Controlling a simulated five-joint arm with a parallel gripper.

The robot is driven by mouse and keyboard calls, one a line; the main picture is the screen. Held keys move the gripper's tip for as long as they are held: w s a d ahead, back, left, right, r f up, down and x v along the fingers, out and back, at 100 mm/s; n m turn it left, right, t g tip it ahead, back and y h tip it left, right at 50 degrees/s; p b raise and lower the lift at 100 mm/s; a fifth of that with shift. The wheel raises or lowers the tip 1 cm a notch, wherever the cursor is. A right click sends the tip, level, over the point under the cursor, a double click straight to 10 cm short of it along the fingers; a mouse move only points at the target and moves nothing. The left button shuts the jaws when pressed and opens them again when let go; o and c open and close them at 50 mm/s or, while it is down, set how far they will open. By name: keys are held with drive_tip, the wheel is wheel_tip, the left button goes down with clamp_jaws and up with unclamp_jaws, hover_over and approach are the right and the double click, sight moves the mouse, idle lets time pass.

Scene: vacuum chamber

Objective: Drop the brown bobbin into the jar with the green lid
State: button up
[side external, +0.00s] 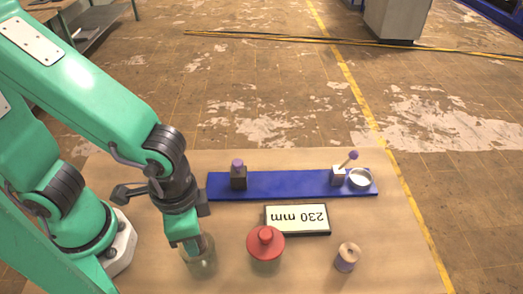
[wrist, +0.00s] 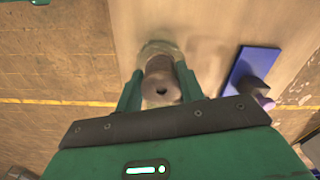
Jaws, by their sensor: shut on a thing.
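My gripper (wrist: 158,72) is shut on the brown bobbin (wrist: 159,88), which sits between its two green fingers in the wrist view. In the side view my gripper (side external: 193,243) is low at the front left of the table, and its fingers hide much of the bobbin. A clear glass jar (side external: 201,266) stands directly below the gripper. Its rim also shows behind the bobbin in the wrist view (wrist: 158,47). I cannot tell whether the bobbin's lower end is inside the jar's mouth. No green lid can be made out on it.
A red-lidded jar (side external: 265,243) stands right of the glass jar. Behind are a "230 mm" display (side external: 297,219) and a blue strip (side external: 285,184) bearing a dark purple-topped block, a pale block with a stick, and a round dish.

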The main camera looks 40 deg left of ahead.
drive_tip(key=shift+f, duration=0.6)
drive_tip(key=o, duration=1)
drive_tip(key=shift+r, duration=0.1)
drive_tip(key=shift+r, duration=3.45)
drive_tip(key=shift+w, duration=0.1)
